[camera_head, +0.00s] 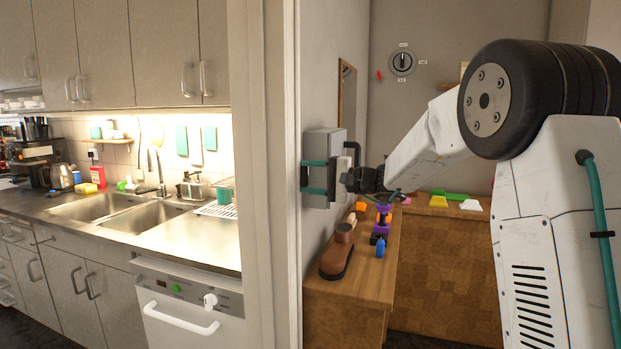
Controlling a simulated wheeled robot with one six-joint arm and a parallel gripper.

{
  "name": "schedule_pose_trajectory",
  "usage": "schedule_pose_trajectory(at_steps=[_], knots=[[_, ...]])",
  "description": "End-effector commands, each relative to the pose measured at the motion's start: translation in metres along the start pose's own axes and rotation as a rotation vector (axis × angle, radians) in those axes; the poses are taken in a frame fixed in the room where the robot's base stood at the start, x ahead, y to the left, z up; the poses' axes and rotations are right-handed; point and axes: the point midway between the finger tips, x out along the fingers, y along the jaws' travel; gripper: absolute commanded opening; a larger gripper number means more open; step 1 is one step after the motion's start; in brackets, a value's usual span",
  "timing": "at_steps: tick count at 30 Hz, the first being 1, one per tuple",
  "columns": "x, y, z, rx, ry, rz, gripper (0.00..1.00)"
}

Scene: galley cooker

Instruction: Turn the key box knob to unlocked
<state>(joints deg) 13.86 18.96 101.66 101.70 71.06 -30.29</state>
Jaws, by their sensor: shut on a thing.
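The key box appears to be the grey box (321,146) on the wall just right of the door frame. A pale piece (343,172), perhaps its knob, shows on the box's right side. My gripper (352,177) reaches in from the right, its dark end against this piece. It is shut on what seems to be the knob. The fingertips and most of the knob are hidden or too small to make out, so I cannot tell the knob's turn position.
A wooden bench (350,288) below holds a brown shoe brush (337,256), a blue bottle (380,248) and small coloured things. A round dial (402,62) with labels is on the back wall. The door frame (268,180) stands left, with a sink counter beyond.

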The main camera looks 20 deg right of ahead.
Motion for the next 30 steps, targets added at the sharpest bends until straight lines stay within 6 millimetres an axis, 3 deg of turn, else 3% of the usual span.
schedule_pose_trajectory(at_steps=[20, 21, 22, 30], knots=[[-0.0008, 0.0008, 0.0003, -0.055, -0.001, 0.002, 0.30], [-0.0008, 0.0008, 0.0003, -0.055, -0.001, 0.002, 0.64], [-0.0007, 0.0007, 0.0003, -0.055, -0.001, 0.001, 0.72], [-0.0001, 0.0001, 0.0004, -0.055, -0.001, 0.000, 0.75]])
